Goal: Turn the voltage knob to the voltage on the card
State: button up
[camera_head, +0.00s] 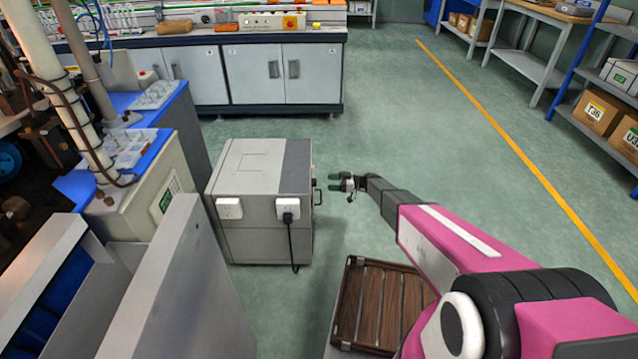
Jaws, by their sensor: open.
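A grey box-shaped machine (265,190) stands on the floor left of centre. Its control face points right and is seen almost edge-on, so the voltage knob and its setting cannot be made out. Small dark and red parts (318,197) stick out from that face. I cannot make out a voltage card in this view.
A power cord (292,240) hangs from a socket on the machine's near side. A brown slatted wooden crate (350,300) lies below my arm. Grey cabinets (255,75) stand behind, and shelves with boxes (592,112) at right.

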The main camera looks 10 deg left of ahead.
aim_at(314, 182)
jog(key=x, duration=0.6)
jog(key=c, duration=0.9)
